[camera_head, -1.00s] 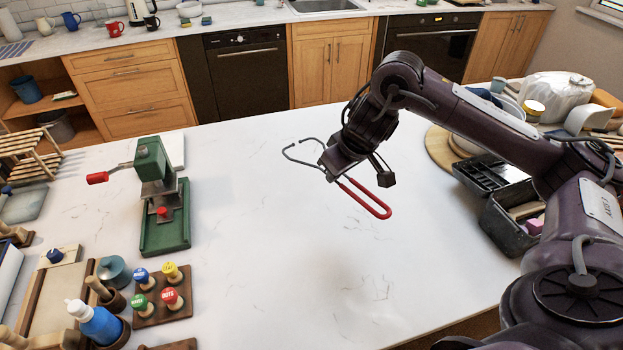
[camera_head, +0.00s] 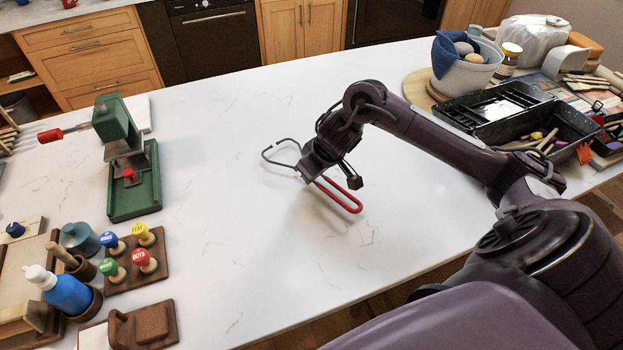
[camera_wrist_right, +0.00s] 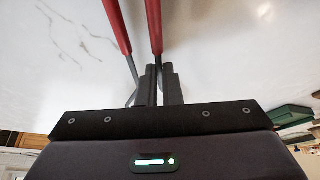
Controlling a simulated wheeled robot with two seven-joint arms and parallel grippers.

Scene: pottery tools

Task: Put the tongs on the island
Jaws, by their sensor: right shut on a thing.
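The tongs (camera_head: 340,196) have red handles and thin grey metal ends. My right gripper (camera_head: 308,172) is shut on them near the middle, with the red handles pointing to the lower right and the grey ends to the upper left. In the right wrist view the right gripper's black fingers (camera_wrist_right: 160,85) close on one grey arm of the tongs (camera_wrist_right: 153,25), just below its red sleeve. The tongs are over the middle of the white marble island (camera_head: 240,220), low above its top. I cannot tell whether they touch it. My left gripper is not in view.
A green press (camera_head: 135,185) with a red-tipped lever stands at left. Stamps on a brown block (camera_head: 138,262) and a blue bottle (camera_head: 66,292) are at lower left. A black toolbox (camera_head: 510,110) and a white bowl (camera_head: 465,72) are at right. The island's middle is clear.

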